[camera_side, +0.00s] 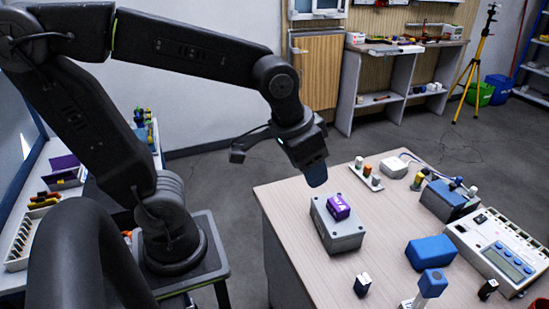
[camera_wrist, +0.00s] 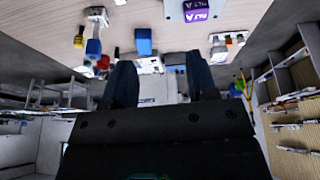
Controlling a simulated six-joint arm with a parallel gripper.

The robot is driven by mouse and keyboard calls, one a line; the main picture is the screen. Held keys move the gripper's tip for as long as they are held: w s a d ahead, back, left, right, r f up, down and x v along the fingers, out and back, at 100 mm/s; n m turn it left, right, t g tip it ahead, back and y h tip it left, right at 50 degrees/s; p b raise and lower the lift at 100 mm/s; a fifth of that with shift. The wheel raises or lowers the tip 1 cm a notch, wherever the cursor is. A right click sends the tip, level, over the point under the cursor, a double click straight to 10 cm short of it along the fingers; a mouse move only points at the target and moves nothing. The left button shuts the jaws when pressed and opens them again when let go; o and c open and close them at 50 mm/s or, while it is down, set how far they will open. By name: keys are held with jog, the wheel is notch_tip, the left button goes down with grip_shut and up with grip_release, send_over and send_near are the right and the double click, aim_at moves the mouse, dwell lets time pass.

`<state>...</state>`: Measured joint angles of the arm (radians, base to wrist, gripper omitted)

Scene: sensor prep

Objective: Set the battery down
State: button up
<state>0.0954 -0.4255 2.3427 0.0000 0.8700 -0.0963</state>
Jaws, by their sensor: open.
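The battery looks to be the small purple block (camera_side: 338,207) with white lettering. It rests on top of a grey box (camera_side: 346,241) on the table, and it also shows at the top edge of the wrist view (camera_wrist: 196,11). My gripper (camera_side: 316,178) is above the table's back left edge, behind the battery and apart from it. In the wrist view my gripper (camera_wrist: 160,64) has its two dark fingers spread, with nothing held between them.
The wooden table (camera_side: 305,270) also carries a white strip with small parts (camera_side: 367,178), a white box (camera_side: 393,168), blue blocks (camera_side: 431,251) and a white instrument panel (camera_side: 503,248) at the right. The tabletop left of the grey box is clear.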

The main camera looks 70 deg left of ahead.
jog(key=s+a+r+t, duration=0.1)
jog(key=s+a, duration=0.1)
jog(key=s, duration=0.3)
jog(key=shift+s+a+t, duration=0.25)
jog(key=shift+t, duration=0.05)
jog(key=shift+r, duration=0.1)
dwell(0.8)
